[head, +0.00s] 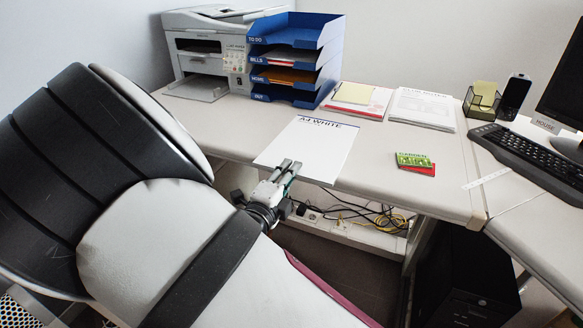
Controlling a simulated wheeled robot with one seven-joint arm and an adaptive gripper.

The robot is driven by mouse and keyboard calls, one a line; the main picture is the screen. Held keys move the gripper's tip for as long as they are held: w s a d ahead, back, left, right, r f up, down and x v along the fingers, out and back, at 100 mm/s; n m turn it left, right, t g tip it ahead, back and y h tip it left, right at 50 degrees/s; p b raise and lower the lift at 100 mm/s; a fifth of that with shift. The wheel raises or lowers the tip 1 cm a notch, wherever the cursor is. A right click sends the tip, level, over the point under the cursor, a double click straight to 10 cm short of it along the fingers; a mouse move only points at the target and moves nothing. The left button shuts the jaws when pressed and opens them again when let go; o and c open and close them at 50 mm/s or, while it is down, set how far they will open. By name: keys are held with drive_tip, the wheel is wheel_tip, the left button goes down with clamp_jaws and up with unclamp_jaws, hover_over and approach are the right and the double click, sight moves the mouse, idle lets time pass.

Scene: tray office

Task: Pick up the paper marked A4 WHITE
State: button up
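The white paper marked A4 WHITE (318,147) lies flat on the desk, in the middle of the head view. It has a dark blue band with the lettering along its far edge. Its near edge is at the desk's front edge; whether it overhangs is hard to tell. My gripper (288,167) is at this near edge, fingers pointing toward the paper and covering a small part of it in the picture. The two fingers look close together. I cannot tell whether the paper is between them or whether they touch it.
Behind the paper stand a printer (205,50) and a blue tray stack (318,62) with labelled levels. To the right lie paper stacks (422,108), a green and red packet (413,162) and a keyboard (530,160). Cables (375,218) hang below the desk edge.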

clamp_jaws()
drive_tip(key=shift+r, duration=0.1)
wheel_tip(320, 180, up, 2)
drive_tip(key=p, duration=0.3)
drive_tip(key=shift+r, duration=0.2)
